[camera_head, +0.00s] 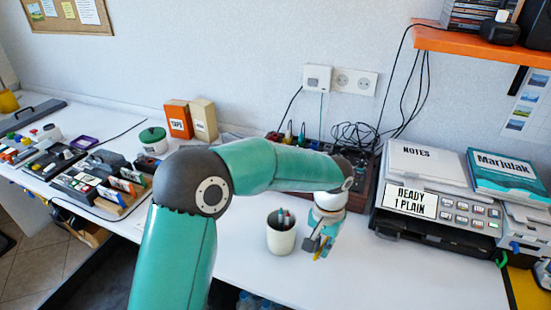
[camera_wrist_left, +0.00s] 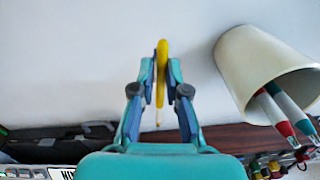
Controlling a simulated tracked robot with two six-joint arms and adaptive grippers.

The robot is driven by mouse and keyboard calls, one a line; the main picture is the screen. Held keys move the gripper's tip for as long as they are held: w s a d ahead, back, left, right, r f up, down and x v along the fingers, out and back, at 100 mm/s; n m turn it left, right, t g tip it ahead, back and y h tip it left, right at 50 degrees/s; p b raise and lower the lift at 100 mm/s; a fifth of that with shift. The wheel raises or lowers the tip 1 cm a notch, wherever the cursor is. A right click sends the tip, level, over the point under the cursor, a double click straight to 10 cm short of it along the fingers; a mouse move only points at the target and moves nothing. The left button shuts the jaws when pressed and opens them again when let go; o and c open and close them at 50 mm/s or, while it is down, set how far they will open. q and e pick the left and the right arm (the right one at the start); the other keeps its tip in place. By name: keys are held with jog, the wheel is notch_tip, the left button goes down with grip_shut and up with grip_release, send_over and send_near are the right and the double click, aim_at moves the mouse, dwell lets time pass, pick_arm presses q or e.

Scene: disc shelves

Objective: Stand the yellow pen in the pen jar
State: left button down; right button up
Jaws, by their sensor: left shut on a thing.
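The yellow pen (camera_head: 321,253) is held between the fingertips of my left gripper (camera_head: 316,245), just right of the jar in the head view. In the left wrist view the yellow pen (camera_wrist_left: 161,65) stands out between the two closed fingers (camera_wrist_left: 160,75). The cream pen jar (camera_head: 281,240) stands upright on the white desk. The jar also shows at the right of the left wrist view (camera_wrist_left: 240,70), apart from the pen, with a red pen and a green pen (camera_wrist_left: 283,110) inside. My right gripper is not in view.
A printer (camera_head: 432,212) with paper stacks stands right of the gripper. A brown box with cables (camera_head: 363,195) is behind it. A green-lidded pot (camera_head: 153,141) and desk gadgets stand to the left. The desk front (camera_head: 380,275) is clear.

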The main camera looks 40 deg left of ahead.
pick_arm(q)
jog(key=shift+s+d+r+n+g, duration=0.15)
jog(key=shift+s+n+g, duration=0.15)
jog(key=shift+s+n, duration=0.3)
jog(key=shift+s+d+n+g, duration=0.1)
jog(key=shift+s+n+g, duration=0.2)
jog(key=shift+s+n, duration=0.3)
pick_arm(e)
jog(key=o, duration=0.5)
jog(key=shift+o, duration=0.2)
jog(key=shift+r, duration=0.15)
pick_arm(q)
notch_tip(320, 180, up, 8)
jog(key=s+n+h, duration=0.2)
jog(key=n+h, duration=0.8)
jog(key=n, duration=0.4)
jog(key=w+a+r+n+t, duration=0.4)
jog(key=a+r+n+t, duration=0.85)
jog(key=t, duration=0.35)
notch_tip(320, 180, down, 11)
jog(key=b, duration=0.8)
jog(key=shift+f, duration=0.15)
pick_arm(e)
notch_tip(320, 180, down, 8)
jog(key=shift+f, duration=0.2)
